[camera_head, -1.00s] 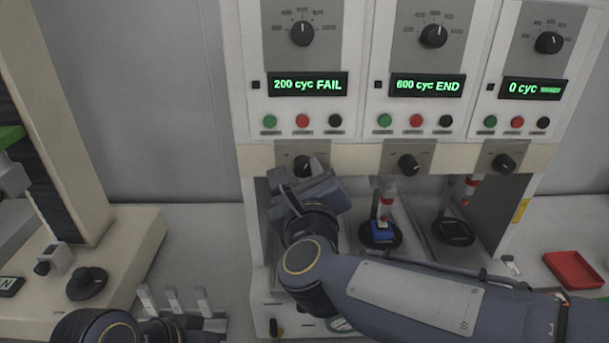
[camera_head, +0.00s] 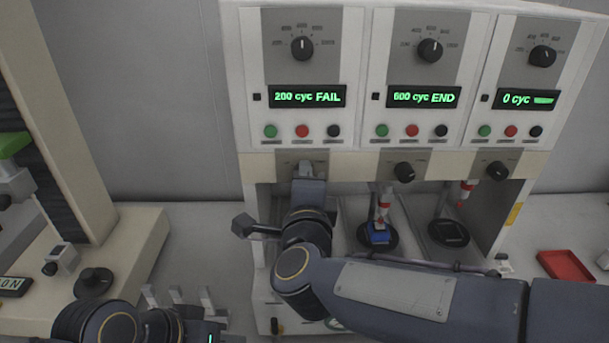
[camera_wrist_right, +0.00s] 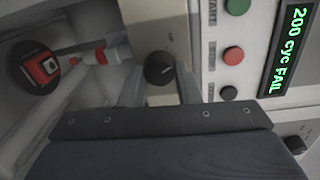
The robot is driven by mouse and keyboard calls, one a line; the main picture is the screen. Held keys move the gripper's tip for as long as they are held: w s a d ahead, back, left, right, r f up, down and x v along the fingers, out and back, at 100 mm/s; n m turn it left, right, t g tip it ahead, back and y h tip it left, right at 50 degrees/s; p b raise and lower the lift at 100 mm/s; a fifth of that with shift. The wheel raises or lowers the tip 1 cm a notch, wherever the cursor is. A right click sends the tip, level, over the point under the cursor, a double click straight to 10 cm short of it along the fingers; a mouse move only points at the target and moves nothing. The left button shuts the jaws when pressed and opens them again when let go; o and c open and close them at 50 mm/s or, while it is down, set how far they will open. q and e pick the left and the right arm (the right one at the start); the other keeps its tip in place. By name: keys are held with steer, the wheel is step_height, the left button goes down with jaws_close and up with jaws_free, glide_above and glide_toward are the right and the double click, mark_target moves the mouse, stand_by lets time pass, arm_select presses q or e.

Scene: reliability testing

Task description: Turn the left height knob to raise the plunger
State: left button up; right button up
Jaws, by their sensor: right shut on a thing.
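The left height knob is a black dial (camera_wrist_right: 160,68) on a beige panel in the right wrist view, under the left station's display that reads "200 cyc FAIL" (camera_head: 308,97). In the head view my right gripper (camera_head: 307,170) covers this knob and is shut on it. The left plunger is red and white (camera_wrist_right: 93,55) in the right wrist view, next to a red block (camera_wrist_right: 40,68) on a black disc. In the head view my right arm hides this bay. My left gripper is not in view; only my left arm shows at the lower left.
The middle height knob (camera_head: 404,172) and right height knob (camera_head: 497,171) sit along the same beige strip. A blue block (camera_head: 378,234) lies under the middle plunger. A red tray (camera_head: 566,266) is at the right. Another machine (camera_head: 130,250) stands at the left.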

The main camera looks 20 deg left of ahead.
steer(key=shift+a+n+p, duration=0.1)
steer(key=shift+n+p, duration=1.1)
steer(key=shift+n, duration=1.7)
steer(key=o, duration=1)
steer(key=shift+c, duration=0.2)
steer(key=shift+s, duration=0.1)
steer(key=b+v, duration=0.1)
steer(key=v, duration=0.6)
steer(key=shift+s+b, duration=0.35)
steer(key=shift+s, duration=0.05)
steer(key=shift+w+r, duration=0.1)
